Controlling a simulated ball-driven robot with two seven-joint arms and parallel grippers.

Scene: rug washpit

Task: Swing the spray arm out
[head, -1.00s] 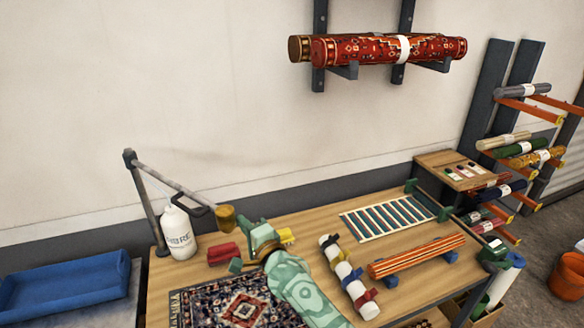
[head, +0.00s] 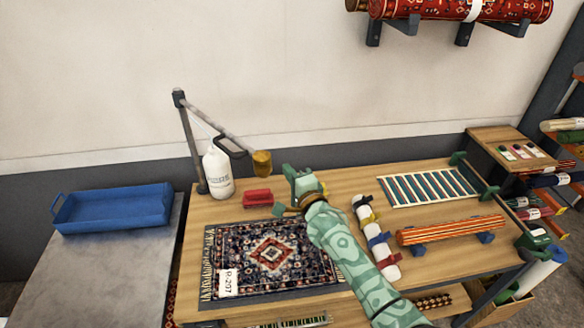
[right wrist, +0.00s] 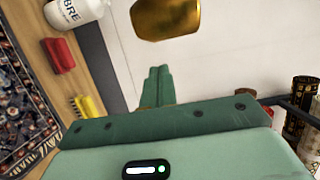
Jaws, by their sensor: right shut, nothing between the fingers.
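The spray arm (head: 215,122) is a grey boom hinged on a dark post (head: 190,140) at the table's back left corner. Its boom slopes down to the right, with a dark loop handle (head: 232,150) under it and a brass spray head (head: 262,163) at its end. The brass head also shows at the top of the right wrist view (right wrist: 165,18). My right gripper (head: 291,174) is shut and empty, just right of the brass head and apart from it. Its closed green fingers show in the right wrist view (right wrist: 153,86). My left gripper is not in view.
A white bottle (head: 218,172) stands by the post, with a red block (head: 258,197) beside it. A patterned rug (head: 225,255) lies in front. A strapped white roll (head: 375,240), striped roll (head: 450,231) and slatted rack (head: 430,187) fill the right side.

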